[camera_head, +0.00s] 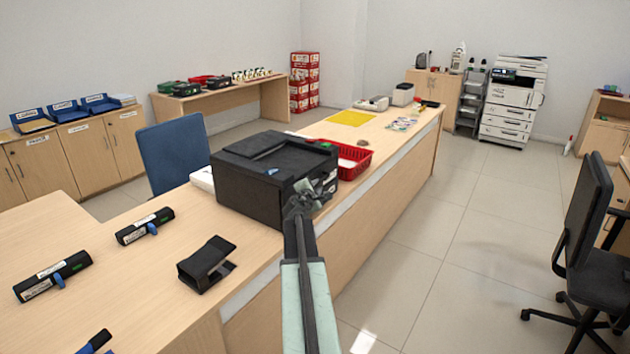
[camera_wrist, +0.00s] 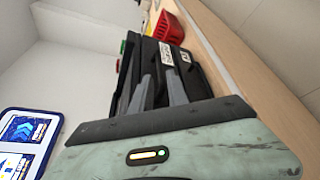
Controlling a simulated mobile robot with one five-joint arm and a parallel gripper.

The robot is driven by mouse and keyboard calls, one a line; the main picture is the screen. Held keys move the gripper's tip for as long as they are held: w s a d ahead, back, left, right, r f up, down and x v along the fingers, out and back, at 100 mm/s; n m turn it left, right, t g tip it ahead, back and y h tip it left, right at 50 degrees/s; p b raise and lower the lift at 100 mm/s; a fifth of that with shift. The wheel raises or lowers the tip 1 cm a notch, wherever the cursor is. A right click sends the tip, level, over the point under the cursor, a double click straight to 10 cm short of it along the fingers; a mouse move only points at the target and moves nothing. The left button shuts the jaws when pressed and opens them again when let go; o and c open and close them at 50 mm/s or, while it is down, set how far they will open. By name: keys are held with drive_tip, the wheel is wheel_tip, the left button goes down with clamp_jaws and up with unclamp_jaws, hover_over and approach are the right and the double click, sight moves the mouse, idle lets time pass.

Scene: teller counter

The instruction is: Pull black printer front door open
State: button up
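The black printer (camera_head: 262,172) stands on the wooden counter. Its front faces the counter's right edge, with white labels on it. In the wrist view the printer (camera_wrist: 128,72) lies just beyond my fingers, turned on its side, with labels near its front. My gripper (camera_head: 302,190) is at the printer's front, near the close corner. In the wrist view two grey fingers (camera_wrist: 162,82) stand apart with a gap between them and hold nothing I can make out. The arm hides part of the printer front. I cannot tell whether the door is touched or ajar.
A red basket (camera_head: 352,165) stands right behind the printer. A black holder (camera_head: 206,264) and labelled black rollers (camera_head: 145,226) lie on the near counter. A blue chair (camera_head: 173,155) is behind the counter. The floor right of the counter is clear up to a black office chair (camera_head: 590,240).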

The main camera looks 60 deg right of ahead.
sight(320, 182)
drive_tip(key=b+x, duration=0.1)
drive_tip(key=x, duration=0.7)
drive_tip(key=shift+b, duration=0.4)
drive_tip(key=shift+a, duration=0.1)
drive_tip(key=shift+c, duration=0.3)
clamp_jaws()
idle(0.6)
